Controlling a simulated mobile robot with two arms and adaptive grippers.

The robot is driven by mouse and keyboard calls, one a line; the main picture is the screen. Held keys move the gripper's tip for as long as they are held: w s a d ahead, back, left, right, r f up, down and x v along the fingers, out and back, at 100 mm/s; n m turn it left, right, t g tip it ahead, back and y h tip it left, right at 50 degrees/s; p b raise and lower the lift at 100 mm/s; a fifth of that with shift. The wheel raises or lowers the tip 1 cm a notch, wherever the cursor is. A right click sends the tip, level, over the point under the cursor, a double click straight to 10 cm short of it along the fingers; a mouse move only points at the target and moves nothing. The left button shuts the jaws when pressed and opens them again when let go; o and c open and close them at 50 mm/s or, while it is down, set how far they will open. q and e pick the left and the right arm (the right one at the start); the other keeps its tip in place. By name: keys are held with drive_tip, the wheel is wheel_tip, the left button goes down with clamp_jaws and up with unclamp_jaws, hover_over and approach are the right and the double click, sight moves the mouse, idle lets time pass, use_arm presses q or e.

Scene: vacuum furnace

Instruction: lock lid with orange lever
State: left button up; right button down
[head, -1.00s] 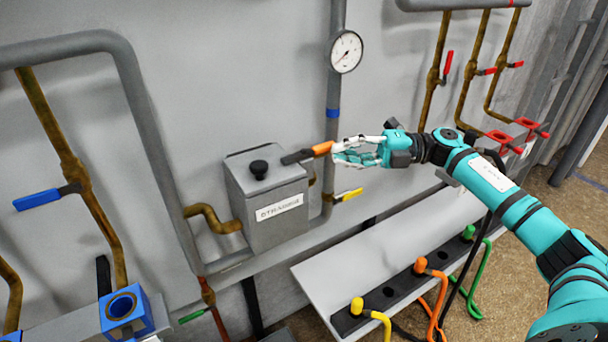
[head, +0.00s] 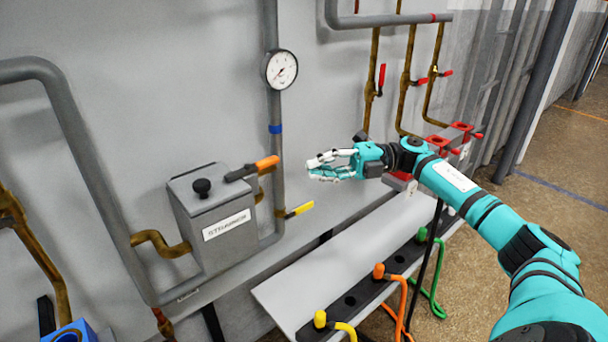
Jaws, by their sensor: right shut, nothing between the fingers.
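The lid (head: 197,180) lies flat and closed on top of the grey strainer box (head: 217,231), with a black round knob (head: 202,187) on it. The orange lever (head: 266,163), with a black base, sits at the right edge of the lid and points right toward the vertical pipe. My right gripper (head: 312,168) is shut and empty. It hangs in front of the wall, to the right of the orange lever and apart from it. My left gripper is not in view.
The grey vertical pipe (head: 277,195) with a gauge (head: 280,69) and a yellow lever (head: 299,210) stands between the box and my right gripper. Below, a grey bench (head: 301,284) holds yellow, orange and green hooked tools (head: 379,271). Red-handled valves are at the right.

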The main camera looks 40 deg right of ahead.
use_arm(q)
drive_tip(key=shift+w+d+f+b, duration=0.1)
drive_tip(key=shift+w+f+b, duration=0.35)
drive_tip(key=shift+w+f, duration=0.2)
use_arm(e)
drive_tip(key=shift+w+v, duration=0.15)
drive_tip(key=shift+v, duration=1.2)
drive_tip(key=shift+w+v, duration=0.15)
drive_tip(key=shift+v, duration=1.15)
drive_tip(key=shift+w+d+r, duration=0.1)
